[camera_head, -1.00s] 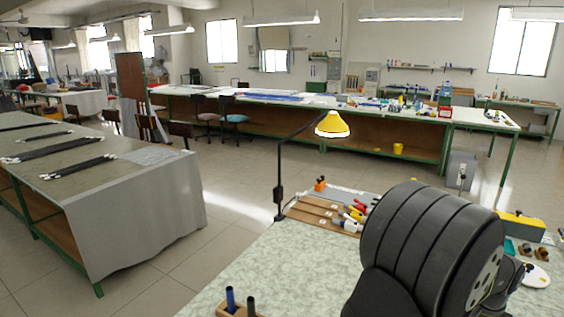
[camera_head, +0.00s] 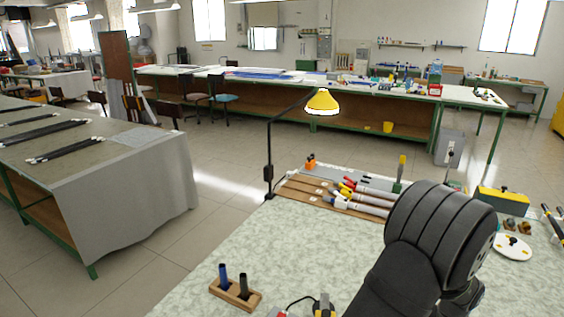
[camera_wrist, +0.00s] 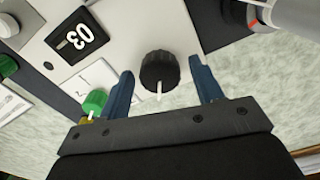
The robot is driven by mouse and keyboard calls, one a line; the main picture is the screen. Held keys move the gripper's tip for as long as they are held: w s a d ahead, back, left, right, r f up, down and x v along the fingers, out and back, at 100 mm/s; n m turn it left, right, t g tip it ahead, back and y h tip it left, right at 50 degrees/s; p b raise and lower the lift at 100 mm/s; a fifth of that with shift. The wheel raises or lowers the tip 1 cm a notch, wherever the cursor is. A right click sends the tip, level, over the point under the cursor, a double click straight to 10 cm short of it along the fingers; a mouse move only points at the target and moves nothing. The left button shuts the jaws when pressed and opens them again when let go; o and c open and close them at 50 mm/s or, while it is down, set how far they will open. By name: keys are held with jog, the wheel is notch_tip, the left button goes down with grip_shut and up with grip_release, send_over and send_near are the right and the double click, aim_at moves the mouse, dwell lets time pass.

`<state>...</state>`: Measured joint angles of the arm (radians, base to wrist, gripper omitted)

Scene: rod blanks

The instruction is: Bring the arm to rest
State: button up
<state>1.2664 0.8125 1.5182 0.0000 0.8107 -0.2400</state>
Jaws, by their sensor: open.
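My gripper (camera_wrist: 160,65) shows in the wrist view as two blue fingers held apart, open and with nothing gripped. A black ribbed knob (camera_wrist: 160,72) with a white pointer shows between the fingers. I cannot tell how far beyond the fingertips it is. In the head view my dark arm is over the right part of the pale green bench top (camera_head: 315,245), and my gripper is hidden there.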

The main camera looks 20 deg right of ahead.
jog(key=shift+r, duration=0.15)
notch_tip(320, 180, up, 17)
notch_tip(320, 180, down, 17)
jog(key=shift+f, duration=0.2)
jog(key=m, duration=0.3)
jog(key=shift+m, duration=0.4)
jog(key=s+r, duration=0.2)
jog(key=r, duration=1)
jog(key=s+r+n, duration=0.1)
jog(key=s+r, duration=0.1)
jog(key=r, duration=1)
jog(key=shift+s+r, duration=0.2)
jog(key=shift+r, duration=0.1)
dwell(1.1)
